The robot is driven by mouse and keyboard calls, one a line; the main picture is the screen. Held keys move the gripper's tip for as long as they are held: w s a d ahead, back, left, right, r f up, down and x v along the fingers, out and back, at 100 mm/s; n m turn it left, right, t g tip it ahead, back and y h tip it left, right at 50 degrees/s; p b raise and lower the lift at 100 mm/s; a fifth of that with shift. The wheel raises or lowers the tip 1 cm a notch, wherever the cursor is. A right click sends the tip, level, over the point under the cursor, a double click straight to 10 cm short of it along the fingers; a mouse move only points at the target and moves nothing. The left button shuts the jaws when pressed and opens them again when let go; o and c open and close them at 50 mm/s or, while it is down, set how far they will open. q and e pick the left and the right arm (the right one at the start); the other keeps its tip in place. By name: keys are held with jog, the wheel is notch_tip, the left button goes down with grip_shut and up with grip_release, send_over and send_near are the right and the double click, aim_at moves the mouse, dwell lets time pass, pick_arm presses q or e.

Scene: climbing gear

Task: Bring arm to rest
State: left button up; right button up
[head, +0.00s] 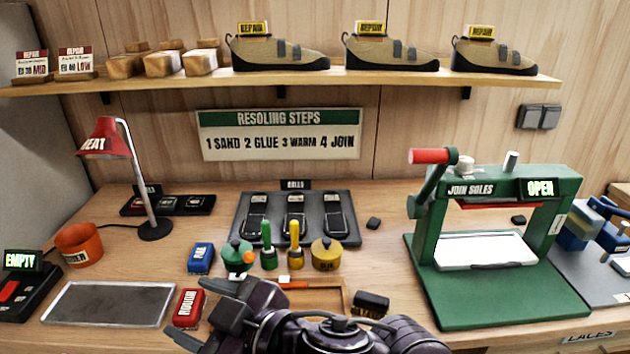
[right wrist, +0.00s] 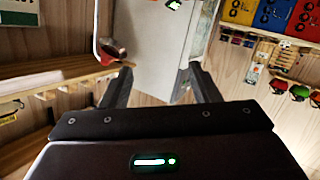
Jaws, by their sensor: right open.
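My right arm comes in at the bottom middle of the head view, low over the front of the bench. Its gripper (head: 222,312) is at the left end of the arm, beside the red block (head: 188,308). In the right wrist view the two fingers of the right gripper (right wrist: 162,87) stand wide apart with nothing held between them. A pale panel shows beyond them. My left gripper is not in view.
A wooden tray (head: 338,300) lies partly behind my arm, with a dark block (head: 371,304) near it. A metal plate (head: 108,304), red lamp (head: 103,139) and orange cup (head: 79,244) stand left. The green press (head: 570,300), labelled OPEN, stands right. Shoes (head: 280,52) line the shelf above.

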jog(key=w+d+f+m+t+h, duration=0.25)
jog(key=d+f+m+h, duration=0.2)
jog(key=d, duration=0.35)
jog(key=w+d+f+m+t+h, duration=0.1)
jog(key=w+d+f+m+h, duration=0.35)
jog(key=d, duration=0.35)
jog(key=s+d+f+m+g+h, duration=0.2)
jog(key=s+d+f+g, duration=0.2)
jog(key=s+d+f, duration=0.4)
jog(key=s+d+f+m+g+h, duration=0.3)
jog(key=s+d+f+g, duration=0.15)
jog(key=d+f, duration=0.45)
notch_tip(320, 180, down, 29)
jog(key=s+d, duration=0.1)
jog(key=s, duration=0.2)
jog(key=s+d+f, duration=0.1)
jog(key=s+f, duration=0.8)
jog(key=s+d+f+g, duration=0.1)
jog(key=s+d+f, duration=0.1)
jog(key=s+f, duration=0.7)
jog(key=shift+s+d+f+n, duration=0.25)
jog(key=shift+s+n, duration=0.05)
jog(key=shift+s, duration=0.25)
